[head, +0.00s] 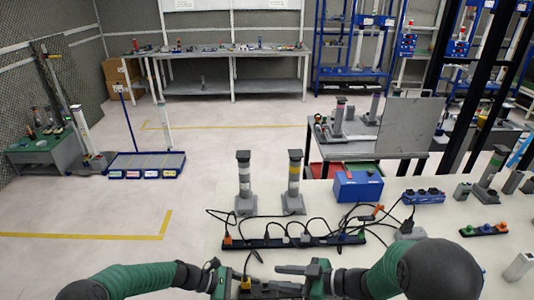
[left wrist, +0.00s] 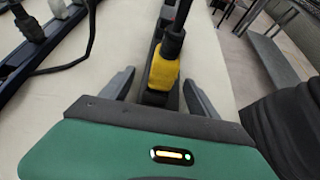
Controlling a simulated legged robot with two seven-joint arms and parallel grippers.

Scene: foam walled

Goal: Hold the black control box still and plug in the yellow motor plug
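The yellow motor plug (head: 246,283) is near the front edge of the table, with a dark cable rising from it. It also shows in the left wrist view (left wrist: 163,70), standing over a long dark body, which I take for the black control box (head: 270,291). Whether the plug is seated cannot be told. My left gripper (left wrist: 158,95) is open, one finger on each side of the plug with gaps. My right gripper (head: 288,278) comes from the right at the box. Its far finger stands apart from the box, so it looks open. Its near finger is hard to make out.
A dark strip (head: 270,242) with several coloured plugs and looping cables lies just behind. Two grey posts (head: 244,185) (head: 293,185), a blue case (head: 358,187) and a blue socket block (head: 423,196) stand beyond. The tabletop is clear on the left.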

